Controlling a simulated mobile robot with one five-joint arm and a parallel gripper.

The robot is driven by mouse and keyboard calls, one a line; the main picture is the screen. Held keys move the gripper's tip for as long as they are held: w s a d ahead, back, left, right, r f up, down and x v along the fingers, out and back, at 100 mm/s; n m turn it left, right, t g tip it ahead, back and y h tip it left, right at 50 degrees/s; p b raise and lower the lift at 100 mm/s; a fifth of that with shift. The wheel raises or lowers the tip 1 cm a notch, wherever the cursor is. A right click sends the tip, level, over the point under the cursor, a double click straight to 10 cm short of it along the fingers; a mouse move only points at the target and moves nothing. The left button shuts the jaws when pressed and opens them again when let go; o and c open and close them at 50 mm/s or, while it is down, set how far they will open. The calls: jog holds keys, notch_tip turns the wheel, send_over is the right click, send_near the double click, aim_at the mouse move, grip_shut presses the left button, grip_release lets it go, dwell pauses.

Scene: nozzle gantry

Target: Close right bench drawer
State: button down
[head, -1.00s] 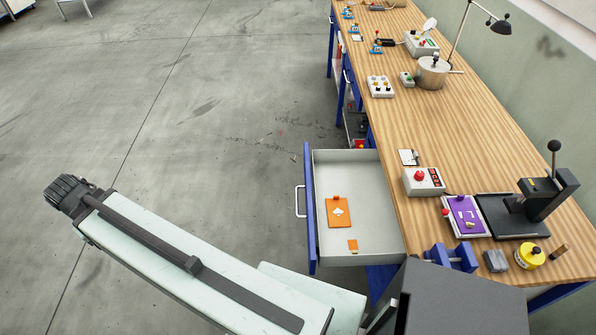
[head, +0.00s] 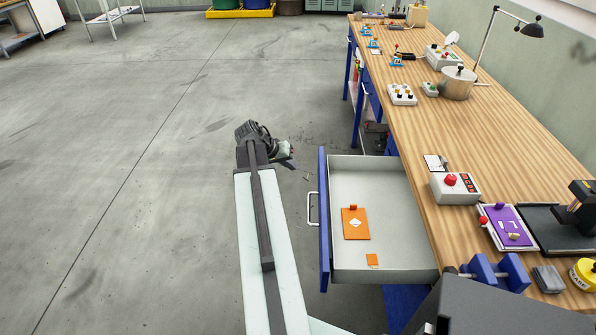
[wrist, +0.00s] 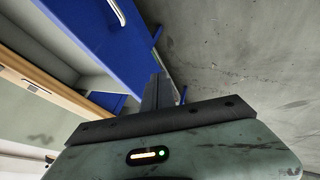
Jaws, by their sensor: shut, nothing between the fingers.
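The right bench drawer (head: 385,262) is pulled far out from the bench, with a light grey inside. Its blue front (head: 324,220) carries a pale bar handle (head: 312,208) on the floor side. In the wrist view the blue front (wrist: 92,38) and its handle (wrist: 117,12) are at the upper left. My gripper (head: 291,153) is over the floor, left of the drawer front near its far end, and looks apart from it. In the wrist view the dark fingers (wrist: 158,88) are together and empty, with the blue front behind them to the left.
An orange plate (head: 356,226) and a small orange piece (head: 372,260) lie in the drawer. The wooden bench top (head: 460,125) holds a red-button box (head: 456,188), a purple plate (head: 512,228) and a blue vise (head: 495,270). The floor left of the drawer is clear.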

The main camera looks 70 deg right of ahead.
jog(key=s+d+f+b, duration=0.4)
jog(key=s+d+f, duration=0.1)
jog(key=s+f, duration=0.1)
jog(key=shift+d+b, duration=0.2)
jog(key=shift+b, duration=0.2)
jog(key=shift+f, duration=0.1)
